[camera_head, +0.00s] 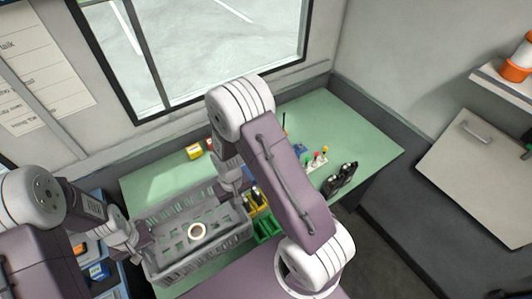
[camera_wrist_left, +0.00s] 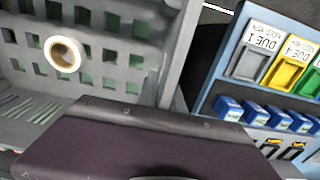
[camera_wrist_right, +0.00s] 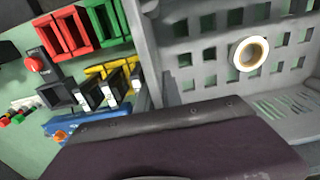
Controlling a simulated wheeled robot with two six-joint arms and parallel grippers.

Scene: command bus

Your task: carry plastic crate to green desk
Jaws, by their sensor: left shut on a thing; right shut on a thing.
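The grey plastic crate (camera_head: 176,269) is over the left part of the green desk (camera_head: 375,143), with green showing through its slots. I cannot tell whether it touches the desktop. A roll of tape (camera_head: 197,230) lies inside it. My left gripper (camera_head: 140,248) is shut on the crate's left end wall; in the left wrist view the crate (camera_wrist_left: 150,35) fills the left half. My right gripper (camera_head: 238,196) is shut on the crate's right end, its fingertips partly hidden. The crate also fills the right side of the right wrist view (camera_wrist_right: 215,90).
Green bins (camera_head: 266,230), yellow holders (camera_head: 256,203) and black radios (camera_head: 340,179) stand on the desk right of the crate. A yellow box (camera_head: 194,152) sits near the window. A blue rack (camera_wrist_left: 262,75) with trays stands left of the desk.

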